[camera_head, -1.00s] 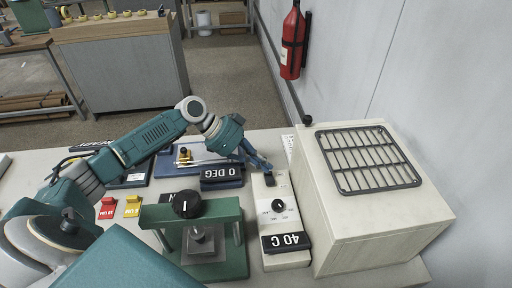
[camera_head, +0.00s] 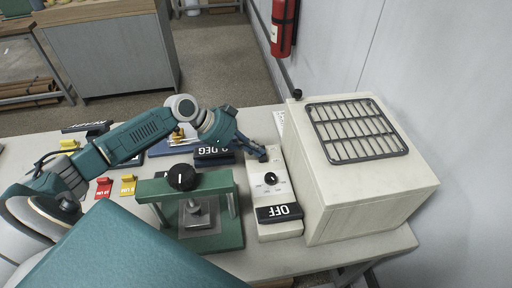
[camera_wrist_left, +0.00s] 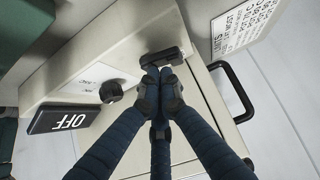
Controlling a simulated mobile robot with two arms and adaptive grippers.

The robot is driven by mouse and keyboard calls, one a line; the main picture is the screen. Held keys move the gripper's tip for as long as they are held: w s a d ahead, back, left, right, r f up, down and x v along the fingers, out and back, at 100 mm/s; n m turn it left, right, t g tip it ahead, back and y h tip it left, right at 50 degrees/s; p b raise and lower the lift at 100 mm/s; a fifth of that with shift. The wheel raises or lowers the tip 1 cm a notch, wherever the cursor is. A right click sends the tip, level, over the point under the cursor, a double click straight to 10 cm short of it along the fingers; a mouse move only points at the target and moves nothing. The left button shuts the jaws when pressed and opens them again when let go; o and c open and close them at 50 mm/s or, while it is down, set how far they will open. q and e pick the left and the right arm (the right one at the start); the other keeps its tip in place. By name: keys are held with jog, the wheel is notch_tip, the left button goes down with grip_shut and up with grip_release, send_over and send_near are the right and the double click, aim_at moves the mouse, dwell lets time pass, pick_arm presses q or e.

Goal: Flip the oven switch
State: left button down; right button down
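The oven (camera_head: 360,190) is a cream box with a dark grille on top, at the right of the table. Its control panel (camera_head: 264,196) on the left side carries a black knob (camera_head: 271,178) and a black display (camera_head: 279,213) reading "OFF". The black oven switch (camera_wrist_left: 163,57) is at the panel's far end; in the head view the fingers mostly cover it. My left gripper (camera_head: 262,155) has its fingers together, with the tips (camera_wrist_left: 160,78) right against the switch, seemingly touching it. Nothing shows held between them. My right gripper is out of view.
A green press (camera_head: 228,232) with a black knob stands left of the panel. Red (camera_head: 104,187) and yellow (camera_head: 128,185) pieces lie farther left. A black handle (camera_wrist_left: 232,92) and a printed sheet (camera_wrist_left: 243,24) are near the fingers. A wall bounds the right side.

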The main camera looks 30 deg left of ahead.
pick_arm(q)
jog(key=shift+w, duration=0.15)
jog(key=shift+w+a+f, duration=0.25)
jog(key=shift+a, duration=0.1)
jog(key=shift+w+a+f+b, duration=0.1)
jog(key=shift+w+a+b, duration=0.25)
jog(key=shift+b, duration=0.35)
